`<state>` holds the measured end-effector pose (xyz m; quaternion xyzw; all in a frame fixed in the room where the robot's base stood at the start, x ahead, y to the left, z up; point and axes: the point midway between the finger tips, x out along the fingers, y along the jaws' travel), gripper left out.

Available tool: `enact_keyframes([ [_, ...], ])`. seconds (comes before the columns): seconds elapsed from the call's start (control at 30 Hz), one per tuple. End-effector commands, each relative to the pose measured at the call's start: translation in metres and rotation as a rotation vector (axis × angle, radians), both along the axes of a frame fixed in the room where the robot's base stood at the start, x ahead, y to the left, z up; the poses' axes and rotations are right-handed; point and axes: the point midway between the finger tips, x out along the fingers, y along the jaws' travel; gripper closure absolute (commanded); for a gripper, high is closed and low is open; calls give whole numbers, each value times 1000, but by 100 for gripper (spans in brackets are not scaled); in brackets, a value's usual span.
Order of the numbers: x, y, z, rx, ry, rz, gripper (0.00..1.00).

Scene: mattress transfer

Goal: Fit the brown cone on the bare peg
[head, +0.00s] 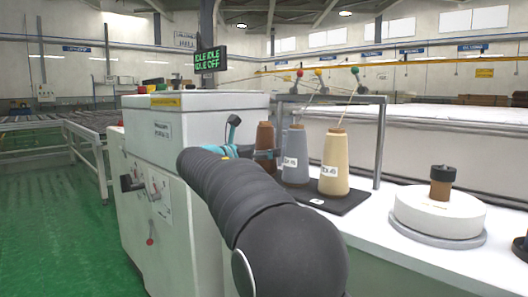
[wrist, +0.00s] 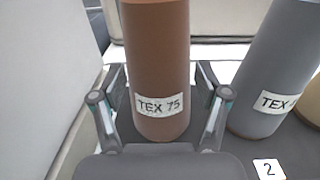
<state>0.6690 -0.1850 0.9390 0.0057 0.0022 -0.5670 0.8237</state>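The brown cone (head: 265,143), labelled TEX 75, stands upright at the left of a row of cones, partly hidden by my arm in the head view. It fills the middle of the wrist view (wrist: 158,60). My gripper (wrist: 161,90) is around its lower part, with one finger on each side. Narrow gaps show between the fingers and the cone, so the gripper looks open. The cone's base appears to rest on the dark tray (head: 348,203). I see no bare peg in either view; part of the tray is hidden by my arm.
A grey cone (head: 295,156) and a cream cone (head: 334,163) stand close to the right of the brown one. A grey frame (head: 381,140) rises around them. A white round block (head: 422,212) bearing a small brown spool (head: 441,182) is farther right. A white machine (head: 190,150) stands left.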

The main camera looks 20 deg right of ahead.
Motion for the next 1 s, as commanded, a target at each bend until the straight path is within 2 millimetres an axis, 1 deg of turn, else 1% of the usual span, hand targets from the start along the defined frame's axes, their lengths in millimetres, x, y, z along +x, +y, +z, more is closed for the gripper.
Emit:
enact_keyframes([
  [0.3,0,1,-1,2,2,0,17],
  [0.47,-4,11,-1,2,2,1,17],
  [0.57,-9,27,0,1,1,4,17],
  [0.8,-26,72,0,1,0,5,17],
  [1.0,-37,100,1,0,0,3,17],
])
